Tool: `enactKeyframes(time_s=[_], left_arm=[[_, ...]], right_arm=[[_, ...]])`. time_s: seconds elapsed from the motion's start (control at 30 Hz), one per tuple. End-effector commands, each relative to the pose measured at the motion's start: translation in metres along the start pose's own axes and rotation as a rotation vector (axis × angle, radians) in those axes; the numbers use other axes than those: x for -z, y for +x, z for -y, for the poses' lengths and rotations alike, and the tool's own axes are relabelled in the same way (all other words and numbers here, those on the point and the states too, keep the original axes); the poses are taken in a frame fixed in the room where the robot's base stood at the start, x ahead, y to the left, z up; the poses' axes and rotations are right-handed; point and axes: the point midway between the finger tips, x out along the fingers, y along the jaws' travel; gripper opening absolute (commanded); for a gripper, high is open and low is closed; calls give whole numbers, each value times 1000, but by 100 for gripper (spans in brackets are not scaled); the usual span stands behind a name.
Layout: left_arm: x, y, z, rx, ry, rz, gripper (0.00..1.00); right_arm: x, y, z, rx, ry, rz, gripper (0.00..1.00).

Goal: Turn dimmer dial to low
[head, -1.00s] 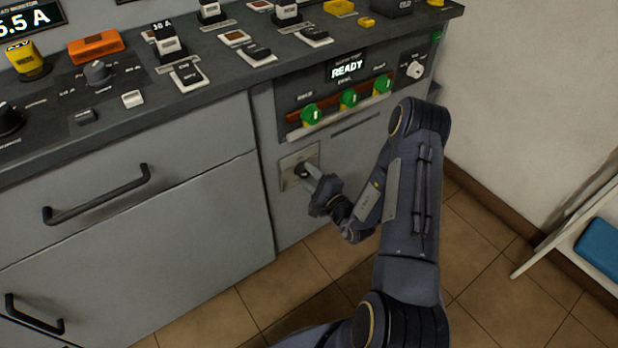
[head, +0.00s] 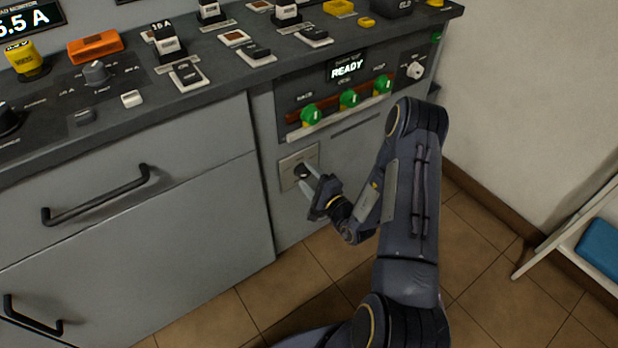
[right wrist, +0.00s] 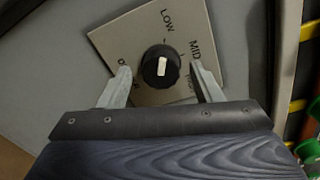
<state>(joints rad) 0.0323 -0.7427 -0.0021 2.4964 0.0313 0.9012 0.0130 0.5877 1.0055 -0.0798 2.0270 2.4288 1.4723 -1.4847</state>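The dimmer dial (head: 301,171) is a round black knob on a square plate (head: 286,179) on the cabinet front. In the right wrist view the dial (right wrist: 152,73) has a white mark that runs nearly upright in the picture, roughly in line with the LOW label (right wrist: 167,20). MID stands to its right; the label below MID is partly hidden by a finger. My right gripper (head: 308,179) is open, its fingers apart on both sides of the dial. In the right wrist view the gripper (right wrist: 160,78) shows a gap between each finger and the knob. My left gripper is out of view.
Above the plate is a panel with several green knobs (head: 349,98) and a READY display (head: 347,69). The counter (head: 225,92) carries switches and dials. Drawer handles (head: 97,196) stick out at left. A white stand with a blue item (head: 602,247) is at right.

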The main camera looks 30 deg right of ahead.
Motion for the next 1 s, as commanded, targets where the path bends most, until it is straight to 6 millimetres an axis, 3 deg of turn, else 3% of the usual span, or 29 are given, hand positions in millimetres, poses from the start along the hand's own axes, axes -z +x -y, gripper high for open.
enactKeyframes(time_s=[0.33, 0.7, 1.0], left_arm=[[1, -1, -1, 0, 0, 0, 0], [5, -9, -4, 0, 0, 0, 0], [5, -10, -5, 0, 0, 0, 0]], right_arm=[[0, -6, 1, 1, 1, 1, 58], [0, -64, 0, -1, 1, -2, 58], [0, -78, 0, 1, 1, 1, 58]])
